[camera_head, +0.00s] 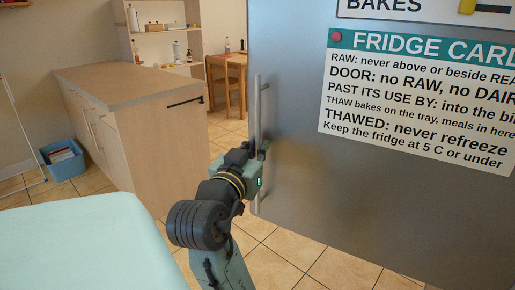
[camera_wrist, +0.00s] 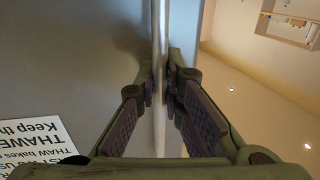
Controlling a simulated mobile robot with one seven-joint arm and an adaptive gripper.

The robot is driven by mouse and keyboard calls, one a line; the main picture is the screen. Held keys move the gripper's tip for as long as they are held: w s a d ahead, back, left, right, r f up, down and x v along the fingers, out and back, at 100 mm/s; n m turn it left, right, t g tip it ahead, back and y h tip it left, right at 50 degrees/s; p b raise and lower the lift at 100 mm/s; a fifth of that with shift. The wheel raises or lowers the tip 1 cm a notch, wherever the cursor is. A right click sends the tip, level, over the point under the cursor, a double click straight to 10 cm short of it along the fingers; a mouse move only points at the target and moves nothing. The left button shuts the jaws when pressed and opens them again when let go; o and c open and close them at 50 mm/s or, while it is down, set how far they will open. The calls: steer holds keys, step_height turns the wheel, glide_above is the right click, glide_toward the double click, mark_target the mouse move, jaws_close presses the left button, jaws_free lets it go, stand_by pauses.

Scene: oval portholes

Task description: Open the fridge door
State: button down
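The fridge door (camera_head: 295,120) is a large grey metal panel filling the right half of the head view. It also fills the left of the wrist view (camera_wrist: 75,60). Its handle (camera_head: 257,110) is a slim upright metal bar close to the door's left edge. My gripper (camera_head: 262,152) is at the handle, around its middle height. In the wrist view the handle (camera_wrist: 159,30) runs between my two fingertips (camera_wrist: 161,78), which look closed on it from both sides. No opening into the fridge shows in either view.
A white card (camera_head: 420,95) with fridge rules is fixed to the door. A wooden counter (camera_head: 130,120) stands to the left, with a blue bin (camera_head: 65,160) beyond it. A pale green surface (camera_head: 85,245) is at lower left. Tiled floor (camera_head: 285,245) shows below the door.

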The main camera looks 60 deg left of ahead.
steer(key=c, duration=2)
jaws_free()
steer(key=shift+o, duration=0.2)
steer(key=v, duration=1.2)
steer(key=shift+r, duration=0.1)
